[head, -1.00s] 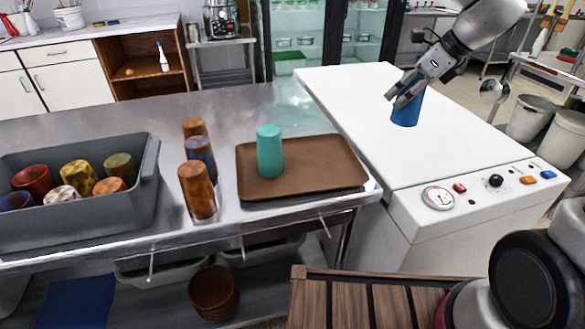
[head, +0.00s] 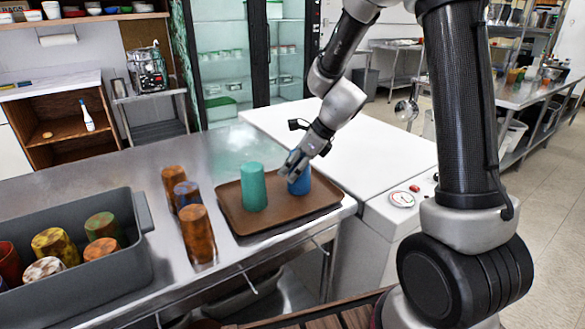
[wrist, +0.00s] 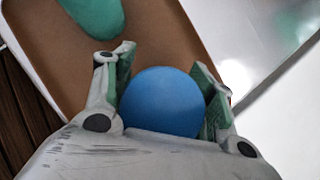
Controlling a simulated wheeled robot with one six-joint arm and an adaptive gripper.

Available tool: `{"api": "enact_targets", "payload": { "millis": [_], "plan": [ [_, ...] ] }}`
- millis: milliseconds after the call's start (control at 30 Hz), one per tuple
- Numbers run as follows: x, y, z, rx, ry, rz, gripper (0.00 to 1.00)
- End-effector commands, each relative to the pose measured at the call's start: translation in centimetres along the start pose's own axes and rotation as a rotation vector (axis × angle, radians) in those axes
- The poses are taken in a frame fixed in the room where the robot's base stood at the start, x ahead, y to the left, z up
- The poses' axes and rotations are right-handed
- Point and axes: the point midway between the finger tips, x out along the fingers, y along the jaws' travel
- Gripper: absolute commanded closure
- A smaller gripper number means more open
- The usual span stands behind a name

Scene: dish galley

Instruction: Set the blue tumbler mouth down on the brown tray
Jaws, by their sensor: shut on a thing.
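The blue tumbler (head: 300,182) is in my gripper (head: 294,166), at the right part of the brown tray (head: 275,222). It looks upright with its closed base up; the wrist view shows that round blue base (wrist: 162,100) between the green-padded fingers (wrist: 165,88). I cannot tell whether its rim touches the tray or hangs just above it. A teal tumbler (head: 253,187) stands on the tray to the left of the blue one, with a gap between them. It also shows at the top of the wrist view (wrist: 95,14).
Several brown and blue tumblers (head: 197,235) stand in a row left of the tray. A grey bin (head: 140,262) of coloured tumblers is further left. A white machine top (head: 370,150) lies behind and right of the tray. The tray's front strip is bare.

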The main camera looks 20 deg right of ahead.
Motion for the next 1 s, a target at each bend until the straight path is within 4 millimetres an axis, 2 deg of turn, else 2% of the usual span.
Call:
{"api": "enact_targets", "payload": {
  "millis": [367,400,500,867,1000],
  "plan": [
    [0.4,0.0,-0.3,0.0,0.0,-0.001,0.69],
    [0.4,0.0,-0.3,0.0,0.0,-0.001,0.39],
    [0.4,0.0,-0.2,0.0,0.0,-0.001,0.23],
    [0.1,0.0,-0.1,-0.002,-0.001,-0.001,0.23],
    [-1.6,-0.1,0.0,-0.001,-0.003,-0.005,0.23]
  ]
}}
